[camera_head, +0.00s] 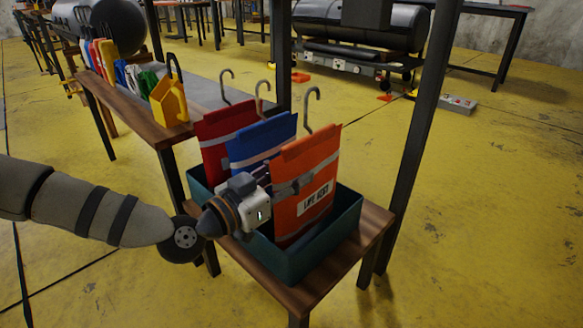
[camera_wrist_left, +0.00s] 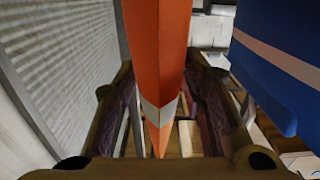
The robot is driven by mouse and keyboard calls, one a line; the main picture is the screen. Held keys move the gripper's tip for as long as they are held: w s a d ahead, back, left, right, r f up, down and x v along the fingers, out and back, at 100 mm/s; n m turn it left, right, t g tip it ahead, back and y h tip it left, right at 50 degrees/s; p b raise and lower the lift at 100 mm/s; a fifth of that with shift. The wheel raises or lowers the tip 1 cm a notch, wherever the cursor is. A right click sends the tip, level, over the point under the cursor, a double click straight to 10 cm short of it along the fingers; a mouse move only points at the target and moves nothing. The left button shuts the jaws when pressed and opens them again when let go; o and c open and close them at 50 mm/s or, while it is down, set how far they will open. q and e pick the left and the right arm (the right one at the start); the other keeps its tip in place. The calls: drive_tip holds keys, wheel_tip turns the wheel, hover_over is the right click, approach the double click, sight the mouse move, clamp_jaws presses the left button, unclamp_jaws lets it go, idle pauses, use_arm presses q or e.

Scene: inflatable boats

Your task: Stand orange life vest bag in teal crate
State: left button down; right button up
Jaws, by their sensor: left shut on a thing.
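The orange life vest bag (camera_head: 304,186), labelled "LIFE VEST" with grey bands and a grey hook on top, stands upright in the teal crate (camera_head: 313,250), in front of a blue bag (camera_head: 262,143) and a red bag (camera_head: 226,134). My left gripper (camera_head: 293,186) reaches it from the left and is shut on it. In the left wrist view the orange bag (camera_wrist_left: 158,60) runs edge-on between the two fingers, with the blue bag (camera_wrist_left: 275,60) at the right. The bag's lower edge is hidden inside the crate. My right gripper is not in view.
The crate stands on a small wooden table (camera_head: 372,228). Behind at left, a wooden bench (camera_head: 146,127) holds a yellow bag (camera_head: 169,102) and several other coloured bags. A dark post (camera_head: 419,135) rises just right of the crate. Yellow floor is open at the right.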

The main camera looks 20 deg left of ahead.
use_arm(q)
drive_tip(key=shift+f, duration=0.35)
drive_tip(key=c, duration=0.9)
unclamp_jaws()
drive_tip(key=shift+c, duration=0.2)
drive_tip(key=shift+f, duration=0.1)
